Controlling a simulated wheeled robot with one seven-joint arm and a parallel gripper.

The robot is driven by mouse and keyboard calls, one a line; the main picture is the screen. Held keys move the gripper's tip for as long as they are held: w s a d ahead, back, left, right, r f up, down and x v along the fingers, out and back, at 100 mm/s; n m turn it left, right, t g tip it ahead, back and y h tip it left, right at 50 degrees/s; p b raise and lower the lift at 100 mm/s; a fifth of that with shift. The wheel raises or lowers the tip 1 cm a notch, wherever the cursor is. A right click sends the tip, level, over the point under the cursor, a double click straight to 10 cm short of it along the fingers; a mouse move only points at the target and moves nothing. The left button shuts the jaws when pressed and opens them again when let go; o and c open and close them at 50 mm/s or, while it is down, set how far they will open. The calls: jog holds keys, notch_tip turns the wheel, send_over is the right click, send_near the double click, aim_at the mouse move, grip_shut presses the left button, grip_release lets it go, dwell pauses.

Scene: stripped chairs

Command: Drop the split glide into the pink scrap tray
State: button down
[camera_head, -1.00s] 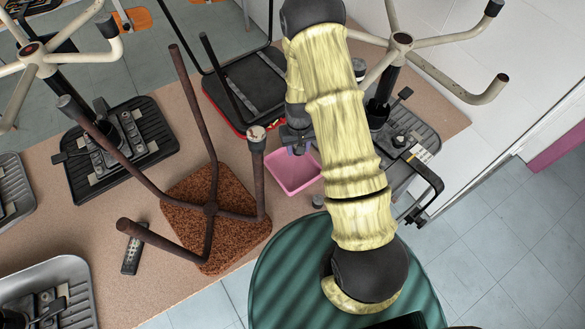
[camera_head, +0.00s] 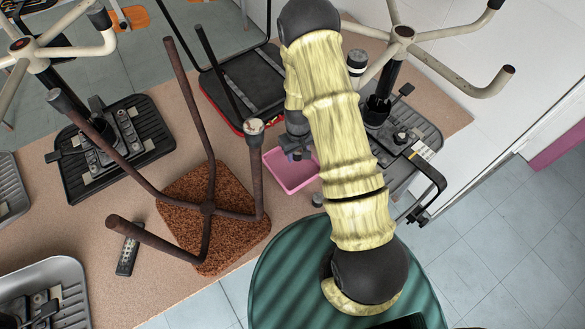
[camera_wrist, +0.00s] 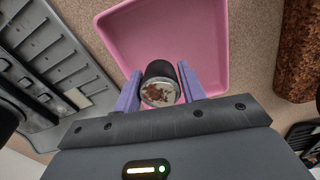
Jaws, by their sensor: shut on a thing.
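The split glide (camera_wrist: 160,92) is a short dark cylinder with a pale, rust-stained end face. It sits between the two purple fingers of my gripper (camera_wrist: 160,76), which is shut on it. The pink scrap tray (camera_wrist: 126,28) lies below and beyond the fingers in the wrist view, and the glide overlaps its near part in the picture. In the head view my gripper (camera_head: 297,150) is above the back part of the pink tray (camera_head: 291,182). The glide cannot be made out there.
An upturned stool with a brown seat (camera_head: 190,222) stands left of the tray, its rusty legs rising high. A black-and-red chair part (camera_head: 245,85) lies behind. A grey ribbed seat (camera_head: 425,135) with a clamp is at right. A remote (camera_head: 129,255) lies at left.

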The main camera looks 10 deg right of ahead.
aim_at(297, 164)
jog(key=shift+f+b, duration=0.95)
jog(key=shift+f, duration=0.85)
jog(key=c, duration=0.7)
grip_release()
jog(key=shift+c, duration=0.2)
jog(key=shift+r, duration=0.15)
notch_tip(297, 164, up, 17)
jog(key=b, duration=0.2)
jog(key=shift+r, duration=0.15)
